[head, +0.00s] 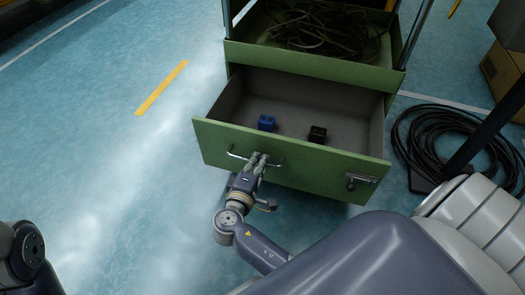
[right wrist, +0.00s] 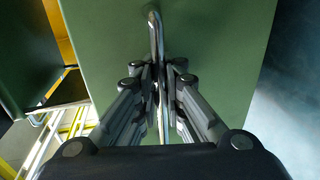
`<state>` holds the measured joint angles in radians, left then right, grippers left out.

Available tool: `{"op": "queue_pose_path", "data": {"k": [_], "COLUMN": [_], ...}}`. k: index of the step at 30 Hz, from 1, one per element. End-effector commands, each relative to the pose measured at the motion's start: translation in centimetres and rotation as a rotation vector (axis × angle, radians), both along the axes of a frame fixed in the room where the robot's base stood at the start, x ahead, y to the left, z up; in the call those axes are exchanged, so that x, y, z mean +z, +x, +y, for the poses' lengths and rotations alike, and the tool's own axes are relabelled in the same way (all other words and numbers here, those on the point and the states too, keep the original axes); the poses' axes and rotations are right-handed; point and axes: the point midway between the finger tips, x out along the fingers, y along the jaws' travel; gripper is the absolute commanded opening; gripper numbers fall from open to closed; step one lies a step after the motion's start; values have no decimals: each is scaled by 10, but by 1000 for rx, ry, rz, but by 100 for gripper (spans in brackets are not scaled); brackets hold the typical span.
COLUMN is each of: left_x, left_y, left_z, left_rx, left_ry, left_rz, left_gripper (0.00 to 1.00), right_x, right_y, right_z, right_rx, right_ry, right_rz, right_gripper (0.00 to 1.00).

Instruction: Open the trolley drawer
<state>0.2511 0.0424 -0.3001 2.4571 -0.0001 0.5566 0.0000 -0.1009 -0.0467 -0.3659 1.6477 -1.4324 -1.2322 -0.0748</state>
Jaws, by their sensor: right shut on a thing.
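The green trolley (head: 310,67) stands in the upper middle of the head view, its drawer (head: 287,148) pulled out toward me. Inside the drawer lie a small blue object (head: 266,122) and a small dark object (head: 317,134). A metal handle (head: 236,154) is on the left part of the drawer front, and it also shows in the right wrist view (right wrist: 155,32). My right gripper (head: 259,160) is shut on this handle; its fingers (right wrist: 161,85) close around it in the right wrist view. My left gripper is out of view.
A metal latch (head: 361,180) is on the right part of the drawer front. Coiled cables lie in the trolley's upper tray (head: 320,28). A black cable coil (head: 440,140) lies on the floor at right, with boxes (head: 505,65) behind it. The floor at left is clear.

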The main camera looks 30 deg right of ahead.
Motion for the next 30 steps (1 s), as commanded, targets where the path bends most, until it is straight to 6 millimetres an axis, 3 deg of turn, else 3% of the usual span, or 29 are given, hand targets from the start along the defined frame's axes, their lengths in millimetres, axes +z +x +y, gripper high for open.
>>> {"op": "queue_pose_path", "data": {"k": [12,14,25,30], "left_x": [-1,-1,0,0], "left_y": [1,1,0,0], "left_z": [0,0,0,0], "left_rx": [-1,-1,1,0], "left_ry": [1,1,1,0], "left_rz": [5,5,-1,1], "left_gripper": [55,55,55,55], "right_x": [1,1,1,4], "right_y": [-1,-1,-3,-16], "right_z": [3,3,4,20], "right_rx": [2,2,1,2], "right_ry": [-1,-1,0,2], "right_rz": [-4,-4,-2,0], "right_gripper": [0,18,18,18]}}
